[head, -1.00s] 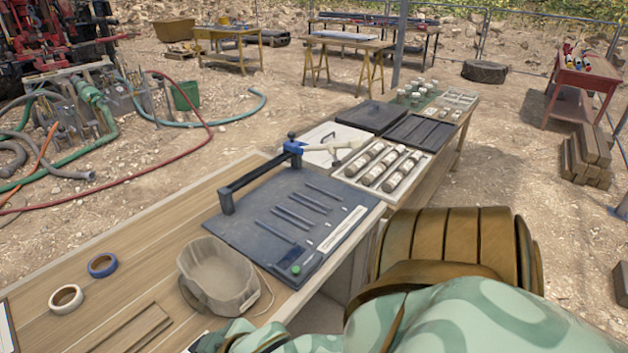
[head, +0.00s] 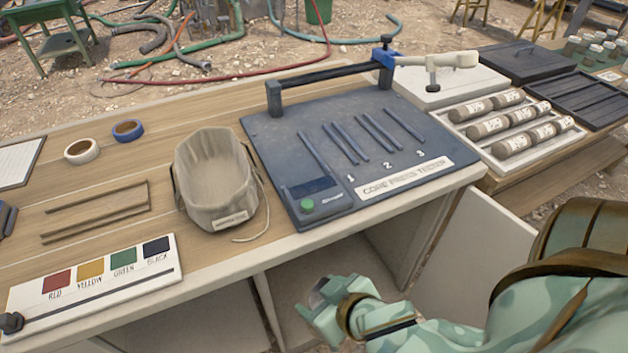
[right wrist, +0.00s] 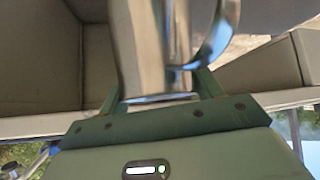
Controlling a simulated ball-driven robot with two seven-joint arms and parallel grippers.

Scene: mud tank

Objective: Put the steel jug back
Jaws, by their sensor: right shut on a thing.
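The steel jug (right wrist: 142,45) is a shiny metal body with a curved handle at its right, seen close in the right wrist view. My right gripper (right wrist: 160,88) is shut on it, with green fingers at either side of the metal. In the head view, my right gripper (head: 322,300) is low in front of the bench, by the open compartments under its top. The jug is mostly hidden there by the gripper and cannot be made out clearly. My left gripper is not in view.
The bench top (head: 110,215) has a front edge above open compartments (head: 320,270) with upright panels. On it are a canvas bag (head: 213,170), the core press tester (head: 370,180), tape rolls (head: 82,151), a colour card (head: 100,275) and a core tray (head: 515,130).

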